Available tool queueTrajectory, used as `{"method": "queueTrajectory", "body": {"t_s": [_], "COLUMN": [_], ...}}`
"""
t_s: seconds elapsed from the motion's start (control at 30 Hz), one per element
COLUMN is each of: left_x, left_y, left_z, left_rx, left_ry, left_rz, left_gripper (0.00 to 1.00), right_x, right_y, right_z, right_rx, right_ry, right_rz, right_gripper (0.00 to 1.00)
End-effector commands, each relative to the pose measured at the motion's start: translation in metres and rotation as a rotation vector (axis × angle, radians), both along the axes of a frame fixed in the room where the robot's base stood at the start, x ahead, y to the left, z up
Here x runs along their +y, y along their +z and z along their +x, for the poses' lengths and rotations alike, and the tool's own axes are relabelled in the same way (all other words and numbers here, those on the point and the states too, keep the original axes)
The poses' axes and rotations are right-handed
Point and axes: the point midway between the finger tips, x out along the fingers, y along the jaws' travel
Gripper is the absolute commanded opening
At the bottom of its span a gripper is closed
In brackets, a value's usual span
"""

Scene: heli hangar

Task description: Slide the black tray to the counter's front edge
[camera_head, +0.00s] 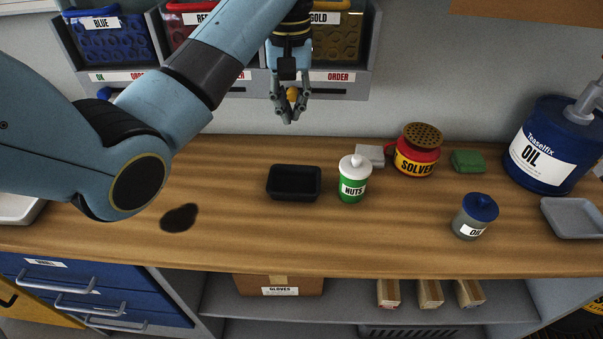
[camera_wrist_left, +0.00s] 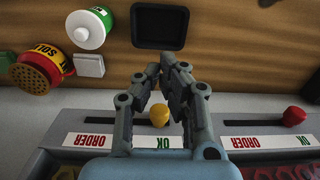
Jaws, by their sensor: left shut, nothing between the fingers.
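The black tray (camera_head: 294,183) is small, rectangular and empty. It lies on the wooden counter (camera_head: 240,237), back from the front edge, just left of the green NUTS jar (camera_head: 353,186). The tray also shows at the top of the left wrist view (camera_wrist_left: 160,27). My left gripper (camera_head: 288,118) is shut and empty, raised near the back wall, behind and above the tray and apart from it. Its fingers (camera_wrist_left: 162,72) point towards the tray in the left wrist view. A yellow slider knob (camera_wrist_left: 159,115) shows beyond the fingers. My right gripper is not in view.
A red and yellow SOLVENT can (camera_head: 417,160), a green block (camera_head: 467,161), a grey OIL pot (camera_head: 474,222) and a big blue OIL can (camera_head: 551,150) stand right. A dark stain (camera_head: 179,217) marks the counter left. The counter before the tray is clear.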

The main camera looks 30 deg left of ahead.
Motion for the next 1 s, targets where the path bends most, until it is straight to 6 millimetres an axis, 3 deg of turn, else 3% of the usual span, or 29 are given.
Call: {"method": "queueTrajectory", "body": {"t_s": [0.2, 0.3, 0.43, 0.67, 0.8, 1.0], "left_x": [0.000, 0.000, 0.000, 0.000, 0.000, 0.000], "left_y": [-0.036, -0.057, -0.081, -0.132, -0.160, -0.187], "left_z": [-0.001, -0.001, -0.002, -0.002, -0.002, -0.001], "left_rx": [0.001, 0.004, 0.004, 0.004, 0.004, 0.001], "left_ry": [0.000, 0.000, 0.000, 0.000, 0.000, -0.001], "left_rz": [0.000, 0.000, 0.001, 0.000, 0.000, 0.001], "left_gripper": [0.00, 0.00, 0.00, 0.00, 0.00, 0.00], "right_x": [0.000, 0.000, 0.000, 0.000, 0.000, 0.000], "right_y": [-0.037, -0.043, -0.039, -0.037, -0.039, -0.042], "right_z": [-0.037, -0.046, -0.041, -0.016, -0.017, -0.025], "right_rx": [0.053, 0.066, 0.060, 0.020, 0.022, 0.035], "right_ry": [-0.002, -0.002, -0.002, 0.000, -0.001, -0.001], "right_rz": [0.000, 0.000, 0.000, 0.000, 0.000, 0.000], "right_gripper": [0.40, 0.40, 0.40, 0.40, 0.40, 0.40]}}
